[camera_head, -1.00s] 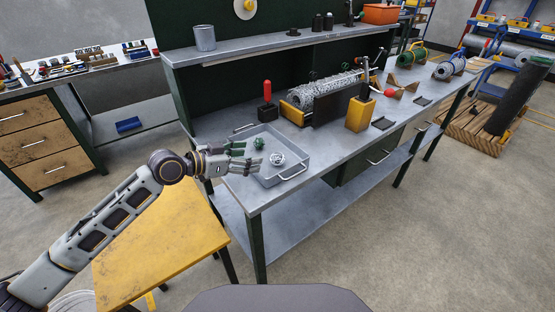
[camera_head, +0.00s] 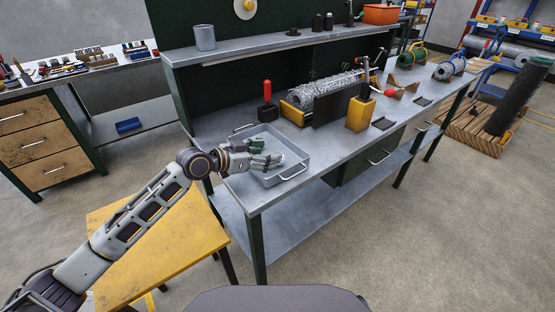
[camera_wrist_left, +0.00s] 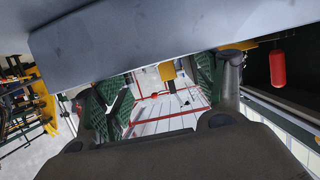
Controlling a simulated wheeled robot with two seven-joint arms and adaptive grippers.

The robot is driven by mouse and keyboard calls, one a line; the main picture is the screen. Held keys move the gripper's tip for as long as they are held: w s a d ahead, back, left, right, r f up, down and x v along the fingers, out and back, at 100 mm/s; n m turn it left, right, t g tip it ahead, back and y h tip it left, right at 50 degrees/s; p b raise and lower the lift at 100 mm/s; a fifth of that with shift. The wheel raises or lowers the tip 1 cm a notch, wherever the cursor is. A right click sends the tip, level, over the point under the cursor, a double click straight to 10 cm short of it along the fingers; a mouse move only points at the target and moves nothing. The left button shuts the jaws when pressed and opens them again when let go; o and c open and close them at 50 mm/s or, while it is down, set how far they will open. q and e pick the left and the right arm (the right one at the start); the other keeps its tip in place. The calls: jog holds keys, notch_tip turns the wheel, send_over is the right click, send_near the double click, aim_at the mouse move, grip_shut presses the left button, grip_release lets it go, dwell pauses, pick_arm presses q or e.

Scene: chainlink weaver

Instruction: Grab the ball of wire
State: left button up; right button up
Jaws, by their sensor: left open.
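A grey metal tray (camera_head: 268,182) with wire handles sits on the left end of the workbench. That gripper is open and reaches over the tray from the left. The silver ball of wire cannot be made out in the head view now; my fingers cover the place where it lay. In the left wrist view, dark finger parts (camera_wrist_left: 165,95) frame the middle, and I can make out no ball of wire there. My right gripper is not in view.
A red-handled tool (camera_head: 267,100) stands behind the tray on the workbench (camera_head: 240,187). A wire mesh roll (camera_head: 325,85) and a yellow block (camera_head: 360,114) are to its right. A yellow table (camera_head: 165,250) lies below my left arm.

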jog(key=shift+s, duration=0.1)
pick_arm(q)
jog(key=shift+w+d+f, duration=0.15)
jog(key=shift+d+f, duration=0.05)
jog(key=shift+d, duration=0.2)
jog(key=shift+w+d+f, duration=0.15)
jog(key=shift+d, duration=0.15)
jog(key=shift+w+d+f+b, duration=0.3)
jog(key=shift+d+f, duration=0.1)
jog(key=shift+d, duration=0.25)
jog(key=shift+w+d+f, duration=0.15)
jog(key=shift+w+d, duration=0.05)
jog(key=shift+d, duration=0.1)
jog(key=shift+w+d, duration=0.2)
jog(key=shift+w+d+f, duration=0.15)
jog(key=shift+d+f, duration=0.05)
jog(key=shift+d, duration=0.05)
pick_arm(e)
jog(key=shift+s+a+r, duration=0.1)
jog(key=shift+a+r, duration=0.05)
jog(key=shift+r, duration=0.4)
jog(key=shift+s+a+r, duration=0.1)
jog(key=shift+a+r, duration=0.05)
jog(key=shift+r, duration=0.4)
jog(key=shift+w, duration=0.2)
